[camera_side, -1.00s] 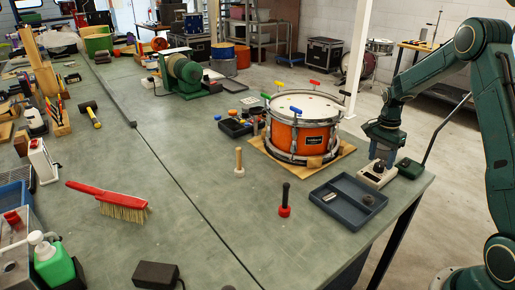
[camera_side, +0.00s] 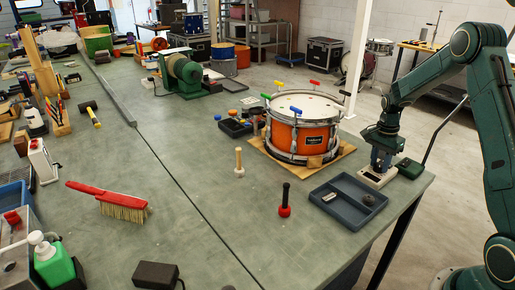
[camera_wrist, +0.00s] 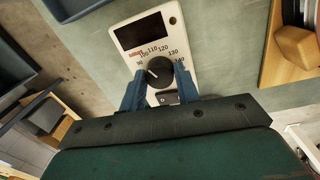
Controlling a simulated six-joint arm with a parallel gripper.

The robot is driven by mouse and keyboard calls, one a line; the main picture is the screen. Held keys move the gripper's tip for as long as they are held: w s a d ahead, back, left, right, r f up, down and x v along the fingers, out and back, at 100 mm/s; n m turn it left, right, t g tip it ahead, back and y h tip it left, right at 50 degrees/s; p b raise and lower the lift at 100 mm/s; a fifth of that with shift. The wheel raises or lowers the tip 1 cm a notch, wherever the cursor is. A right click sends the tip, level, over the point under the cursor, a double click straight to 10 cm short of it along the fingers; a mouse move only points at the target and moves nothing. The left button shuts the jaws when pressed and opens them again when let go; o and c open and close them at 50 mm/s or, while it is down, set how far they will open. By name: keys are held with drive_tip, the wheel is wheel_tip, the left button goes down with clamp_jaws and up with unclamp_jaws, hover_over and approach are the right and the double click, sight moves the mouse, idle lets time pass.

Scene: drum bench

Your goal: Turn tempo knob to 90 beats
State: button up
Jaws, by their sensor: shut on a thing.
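The tempo box (camera_wrist: 188,30) is pale with a dark, blank display (camera_wrist: 143,31) and a printed scale running past 100 to 140. Its round black knob (camera_wrist: 161,74) has a short white mark towards the left, on the low-number side. I cannot tell exactly which number it meets. My gripper (camera_wrist: 160,80) is shut on the knob, with one blue finger on each side. In the side view the box (camera_side: 377,178) sits at the bench's right edge, with my gripper (camera_side: 380,163) pointing down on it; the knob is hidden there.
A blue-grey tray (camera_side: 348,203) with small parts lies just left of the box. An orange drum (camera_side: 297,135) stands on a wooden board behind it. A dark green object (camera_side: 410,168) is right of the box.

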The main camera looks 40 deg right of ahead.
sight(377, 164)
drive_tip(key=shift+n, duration=2.7)
drive_tip(key=o, duration=1)
drive_tip(key=shift+c, duration=0.2)
wheel_tip(377, 164, up, 14)
drive_tip(key=shift+w+a, duration=0.2)
drive_tip(key=shift+w, duration=0.1)
